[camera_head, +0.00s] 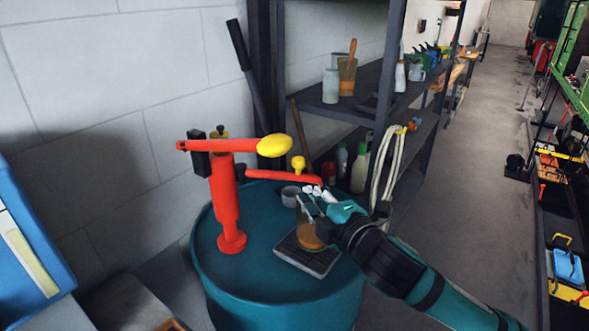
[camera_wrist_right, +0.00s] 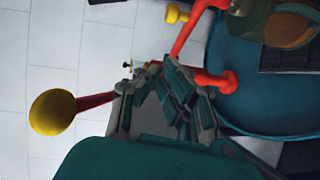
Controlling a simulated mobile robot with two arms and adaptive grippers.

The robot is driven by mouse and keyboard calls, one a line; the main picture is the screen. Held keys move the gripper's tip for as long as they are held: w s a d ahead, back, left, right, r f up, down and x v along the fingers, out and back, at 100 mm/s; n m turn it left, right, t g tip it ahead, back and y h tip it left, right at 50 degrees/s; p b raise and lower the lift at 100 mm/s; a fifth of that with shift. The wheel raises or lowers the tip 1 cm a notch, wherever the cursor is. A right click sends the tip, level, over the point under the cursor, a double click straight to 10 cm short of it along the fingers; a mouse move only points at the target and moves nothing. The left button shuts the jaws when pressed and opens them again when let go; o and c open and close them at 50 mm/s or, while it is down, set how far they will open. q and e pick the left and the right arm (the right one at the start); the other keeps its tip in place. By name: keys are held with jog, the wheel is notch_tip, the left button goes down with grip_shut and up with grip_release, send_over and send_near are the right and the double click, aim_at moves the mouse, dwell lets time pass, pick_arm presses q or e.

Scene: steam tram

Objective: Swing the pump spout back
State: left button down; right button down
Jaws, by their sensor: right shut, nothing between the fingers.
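The red pump (camera_head: 225,195) stands upright on the teal drum (camera_head: 215,275). Its lever ends in a yellow grip (camera_head: 275,146). Its red spout (camera_head: 265,175) points right, with a yellow knob (camera_head: 298,163) on top. In the right wrist view the spout (camera_wrist_right: 188,32) is beyond my fingers, with the yellow knob (camera_wrist_right: 177,14) and lever grip (camera_wrist_right: 52,112) also visible. My right gripper (camera_head: 311,197) is shut and empty, close to the spout's outer end; whether they touch is unclear. My left gripper is not in view.
A beaker of amber liquid (camera_head: 307,236) stands on a dark tray (camera_head: 312,262) on the drum, just below my right gripper. A shelf rack (camera_head: 340,108) with bottles stands behind. The aisle floor (camera_head: 470,170) is open at right.

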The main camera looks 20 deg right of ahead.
jog(key=d+p+x, duration=0.2)
jog(key=p+x, duration=0.2)
jog(key=x, duration=0.8)
jog(key=shift+w+d+f, duration=0.2)
jog(key=shift+w+d, duration=0.15)
jog(key=shift+w, duration=0.3)
